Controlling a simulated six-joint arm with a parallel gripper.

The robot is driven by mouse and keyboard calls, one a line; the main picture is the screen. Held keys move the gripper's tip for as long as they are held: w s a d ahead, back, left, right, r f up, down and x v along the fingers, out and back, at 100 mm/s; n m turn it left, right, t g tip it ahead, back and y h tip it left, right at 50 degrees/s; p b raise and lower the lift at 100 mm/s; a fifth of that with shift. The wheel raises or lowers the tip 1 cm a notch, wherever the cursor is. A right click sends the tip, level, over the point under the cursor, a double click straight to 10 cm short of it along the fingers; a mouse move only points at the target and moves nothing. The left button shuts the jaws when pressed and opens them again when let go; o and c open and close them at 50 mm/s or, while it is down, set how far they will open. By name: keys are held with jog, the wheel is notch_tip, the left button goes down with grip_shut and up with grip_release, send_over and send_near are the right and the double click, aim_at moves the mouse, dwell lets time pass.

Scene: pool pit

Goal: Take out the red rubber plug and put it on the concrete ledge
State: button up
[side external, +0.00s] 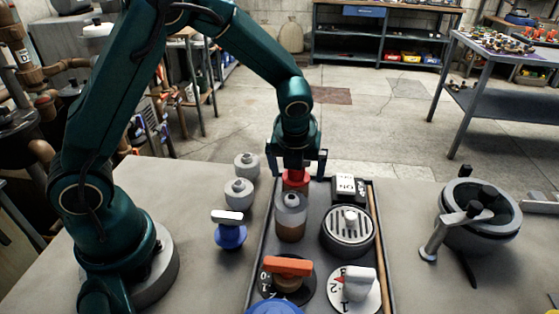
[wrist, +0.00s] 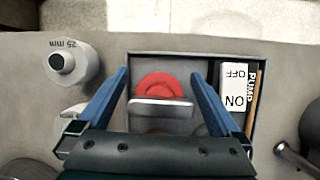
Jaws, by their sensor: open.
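The red plug (side external: 296,180) sits at the far end of the dark-rimmed tray (side external: 253,275). In the wrist view it is a round red disc (wrist: 158,86) with a pale bar (wrist: 160,106) across its near side. My gripper (side external: 297,168) is above it, pointing down. In the wrist view the blue fingers (wrist: 160,82) are open, one on each side of the plug, with gaps between. Whether the plug is seated in a hole is hidden. The grey concrete ledge (side external: 190,180) surrounds the tray.
A grey-topped brown cylinder (side external: 291,222) stands just in front of the plug. A pump switch (side external: 346,187) and round drain (side external: 348,232) are to its right. Grey fittings (side external: 240,192) and a blue plug (side external: 230,235) stand on the ledge at left. Bare ledge lies farther left.

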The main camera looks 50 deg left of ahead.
jog(key=c, duration=1.4)
jog(key=shift+c, duration=0.2)
jog(key=shift+r, duration=0.1)
notch_tip(320, 180, up, 4)
jog(key=shift+r, duration=0.1)
jog(key=s+a+r, duration=0.5)
jog(key=a+r, duration=0.1)
jog(key=a, duration=0.4)
jog(key=shift+s+a+r, duration=0.15)
jog(key=shift+s+r, duration=0.1)
jog(key=shift+s, duration=0.05)
